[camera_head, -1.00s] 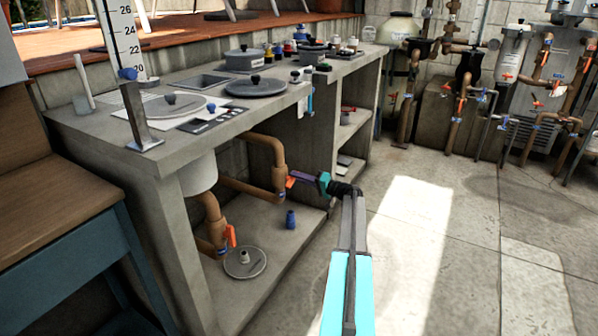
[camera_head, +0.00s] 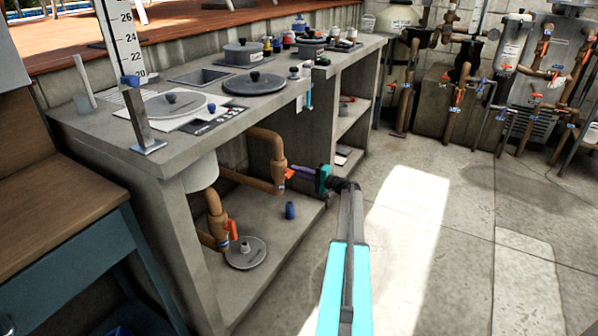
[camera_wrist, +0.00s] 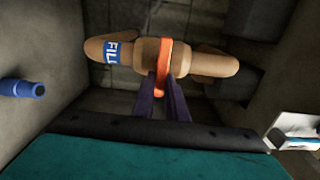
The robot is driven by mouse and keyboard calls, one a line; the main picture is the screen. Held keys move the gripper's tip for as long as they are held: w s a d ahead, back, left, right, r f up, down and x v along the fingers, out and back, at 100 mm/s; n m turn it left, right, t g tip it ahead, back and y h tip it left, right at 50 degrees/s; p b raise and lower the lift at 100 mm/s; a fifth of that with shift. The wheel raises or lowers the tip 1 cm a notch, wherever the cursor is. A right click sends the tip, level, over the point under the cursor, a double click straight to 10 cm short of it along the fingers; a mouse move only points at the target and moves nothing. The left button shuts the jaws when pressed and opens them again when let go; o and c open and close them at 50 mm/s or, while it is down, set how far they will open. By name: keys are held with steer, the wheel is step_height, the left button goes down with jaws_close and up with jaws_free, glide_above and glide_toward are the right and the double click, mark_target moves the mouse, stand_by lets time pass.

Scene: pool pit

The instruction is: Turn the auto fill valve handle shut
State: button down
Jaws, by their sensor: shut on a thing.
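The auto fill valve is on a brown pipe with a blue "FILL" label (camera_wrist: 113,50) in the wrist view. Its orange handle (camera_wrist: 164,62) lies across the pipe there. My gripper (camera_wrist: 163,84) has its two dark purple fingers shut on the near end of this handle. In the head view the handle (camera_head: 289,174) is a small orange piece under the counter, at the tips of my gripper (camera_head: 295,172). The fingers cover part of the handle.
A second orange valve handle (camera_head: 233,229) is on the pipe at lower left, beside a round grey lid (camera_head: 246,262). A blue fitting (camera_head: 290,210) stands on the lower shelf. The concrete counter (camera_head: 215,135) overhangs the pipes. The floor at right is clear.

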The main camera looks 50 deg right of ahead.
steer(key=shift+s+a+f, duration=0.1)
steer(key=shift+a+f, duration=0.2)
steer(key=shift+a, duration=0.1)
steer(key=c, duration=1.7)
jaws_free()
steer(key=shift+o, duration=0.2)
steer(key=shift+d+r, duration=0.1)
steer(key=shift+r, duration=0.05)
steer(key=shift+d, duration=0.1)
steer(key=p+v, duration=0.2)
steer(key=v, duration=1.1)
steer(key=shift+s+d+p, duration=0.15)
steer(key=shift+s+p, duration=0.15)
steer(key=shift+s, duration=0.05)
